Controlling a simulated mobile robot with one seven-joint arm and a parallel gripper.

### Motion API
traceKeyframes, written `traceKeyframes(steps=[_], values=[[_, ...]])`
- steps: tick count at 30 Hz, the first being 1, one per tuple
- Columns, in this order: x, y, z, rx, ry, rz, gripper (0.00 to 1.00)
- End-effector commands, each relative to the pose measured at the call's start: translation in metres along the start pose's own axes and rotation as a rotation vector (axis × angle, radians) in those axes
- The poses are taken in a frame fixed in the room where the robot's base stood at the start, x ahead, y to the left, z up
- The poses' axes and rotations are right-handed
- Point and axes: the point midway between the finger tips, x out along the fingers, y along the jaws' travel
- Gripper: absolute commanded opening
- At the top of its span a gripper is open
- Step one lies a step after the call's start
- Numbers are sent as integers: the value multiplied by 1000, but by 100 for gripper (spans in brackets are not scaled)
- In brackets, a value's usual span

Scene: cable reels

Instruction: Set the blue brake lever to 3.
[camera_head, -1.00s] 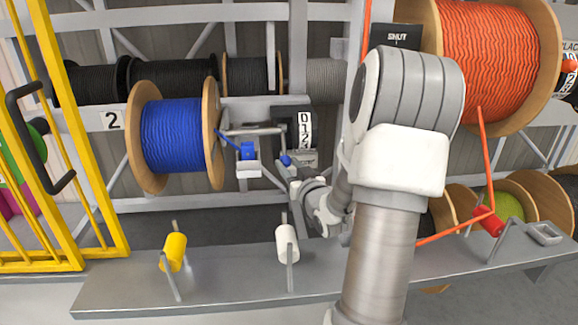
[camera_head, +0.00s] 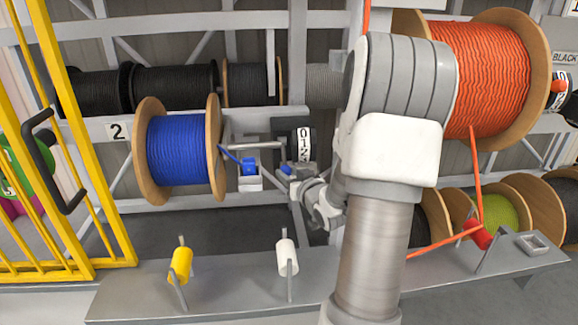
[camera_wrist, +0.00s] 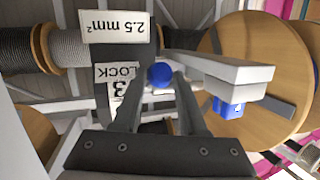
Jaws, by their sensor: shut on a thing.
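The blue brake lever's round knob (camera_wrist: 160,75) lies between the two fingers of my gripper (camera_wrist: 158,88) in the wrist view, and the gripper is shut on it. In the head view my gripper (camera_head: 290,174) is small, below the white number scale (camera_head: 304,140) beside the blue cable reel (camera_head: 180,150). The scale's upper numbers 0, 1 and 2 show there; its lower end is hidden. In the wrist view the scale appears upside down, with a 3 and part of the word LOCK (camera_wrist: 116,73) close to the knob and left finger. The lever's exact setting cannot be told.
A blue clamp (camera_head: 249,168) with the blue cable end sits left of the lever. The orange reel (camera_head: 480,85) stands right of my arm. A yellow gate (camera_head: 75,262) is at left. A grey bench (camera_head: 225,295) with yellow and white rollers runs in front.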

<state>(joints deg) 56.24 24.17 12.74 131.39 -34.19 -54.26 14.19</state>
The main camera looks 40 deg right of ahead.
Motion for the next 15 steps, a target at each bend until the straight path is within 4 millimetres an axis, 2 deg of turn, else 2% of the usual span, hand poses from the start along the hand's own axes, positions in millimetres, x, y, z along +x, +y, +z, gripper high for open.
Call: traceKeyframes(steps=[1,3,15], values=[[-2,-2,-11,3,-13,-2,0],[-3,-2,-14,10,-38,-1,0],[-7,-3,-18,36,-125,2,0]])
